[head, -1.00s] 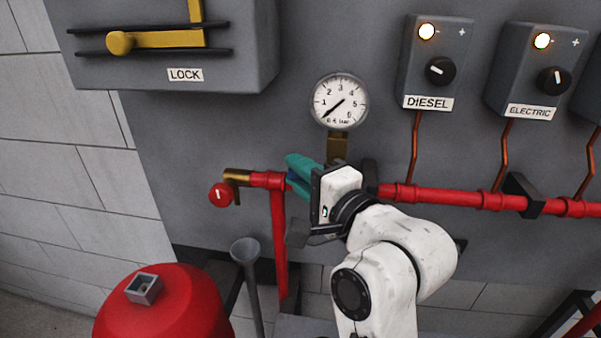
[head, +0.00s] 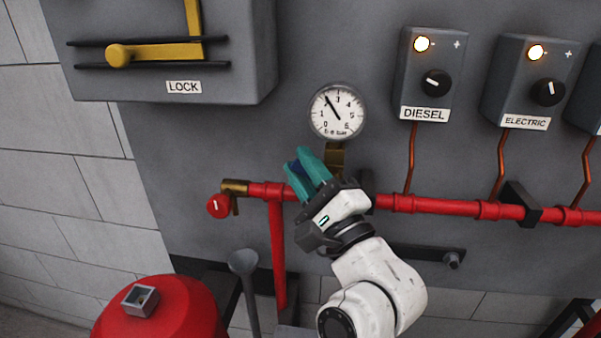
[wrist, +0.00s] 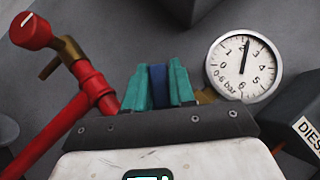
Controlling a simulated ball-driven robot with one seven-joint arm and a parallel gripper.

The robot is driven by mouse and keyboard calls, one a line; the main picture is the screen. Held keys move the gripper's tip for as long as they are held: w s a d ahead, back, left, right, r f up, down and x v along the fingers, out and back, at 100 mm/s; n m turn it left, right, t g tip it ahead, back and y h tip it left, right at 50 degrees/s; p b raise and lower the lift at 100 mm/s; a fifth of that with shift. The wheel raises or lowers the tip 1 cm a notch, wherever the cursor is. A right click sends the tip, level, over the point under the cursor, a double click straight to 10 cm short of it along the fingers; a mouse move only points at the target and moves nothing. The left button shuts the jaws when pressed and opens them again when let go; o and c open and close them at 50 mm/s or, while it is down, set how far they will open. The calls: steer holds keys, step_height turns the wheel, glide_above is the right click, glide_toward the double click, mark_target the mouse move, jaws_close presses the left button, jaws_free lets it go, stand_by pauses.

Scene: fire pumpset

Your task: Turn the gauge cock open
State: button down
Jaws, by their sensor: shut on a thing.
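My gripper (head: 307,172) has teal fingers and is shut on a blue piece, which looks like the gauge cock's lever (wrist: 158,84). The fingers cover most of it, and the cock's body is hidden behind my gripper. My fingers point up and to the left, just below the gauge. The round white pressure gauge (head: 338,112) stands on a brass stem (head: 335,157) above the red pipe. Its needle points up and slightly left, near 2. The gauge also shows in the wrist view (wrist: 244,66), to the right of my fingers.
A red pipe (head: 455,208) runs along the grey panel behind my gripper. A brass valve with a red knob (head: 218,206) is at its left end. The DIESEL box (head: 430,75) and ELECTRIC box (head: 526,82) are at upper right. A red tank (head: 165,315) stands at lower left.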

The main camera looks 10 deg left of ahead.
steer(key=shift+d+r+m+t+h+p, duration=0.2)
steer(key=shift+m+t, duration=0.3)
steer(key=shift+m, duration=0.2)
steer(key=shift+d+r+m+t+h+p, duration=0.1)
steer(key=shift+m+t+p, duration=0.1)
steer(key=shift+m+t, duration=0.4)
steer(key=shift+d+m, duration=0.1)
steer(key=shift+m, duration=0.2)
steer(key=c, duration=1.3)
jaws_free()
steer(key=b+v, duration=0.1)
steer(key=v, duration=0.9)
steer(key=shift+s+b, duration=0.3)
steer(key=shift+b, duration=0.1)
steer(key=shift+d+f, duration=0.1)
steer(key=shift+d, duration=0.05)
